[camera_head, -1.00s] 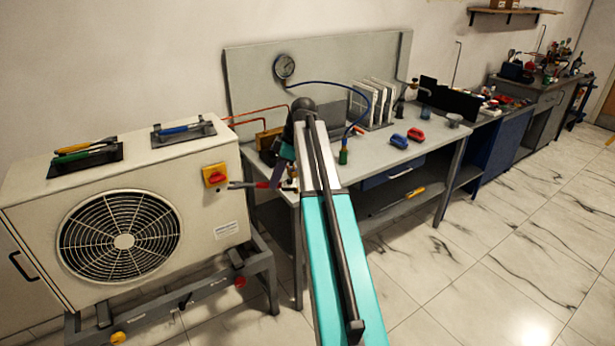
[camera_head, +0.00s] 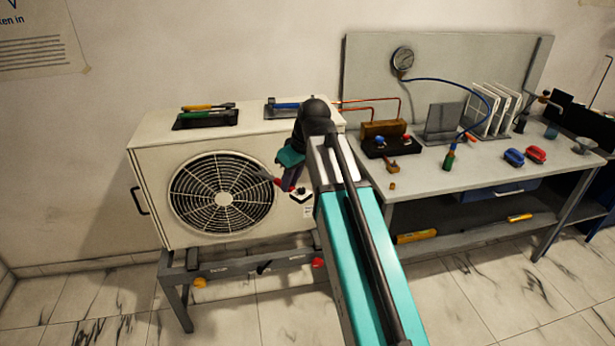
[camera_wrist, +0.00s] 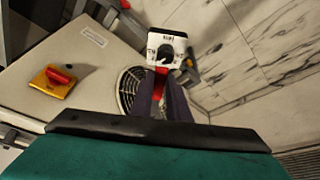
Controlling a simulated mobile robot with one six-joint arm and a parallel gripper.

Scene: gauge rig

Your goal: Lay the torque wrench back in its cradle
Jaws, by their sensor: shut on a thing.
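My gripper (camera_head: 287,180) is shut on a tool with a red middle and a thin grey end pointing left, which I take to be the torque wrench (camera_head: 278,182). It is held in the air before the right part of the white fan unit. In the wrist view my gripper (camera_wrist: 162,95) has its dark fingers around the red part of the torque wrench (camera_wrist: 161,73). A white piece with a black dial beyond the fingers seems to belong to it. On the unit's top are two dark holders, left (camera_head: 178,125) with green- and yellow-handled tools, right (camera_head: 271,113) with a blue tool. Which is the wrench's cradle I cannot tell.
The fan unit (camera_head: 150,165) stands on a grey frame (camera_head: 230,267). A yellow switch plate with a red knob (camera_wrist: 50,84) is on it. To the right a workbench (camera_head: 430,180) carries a gauge (camera_head: 403,59), hose, white panels and small parts. The floor at left is clear.

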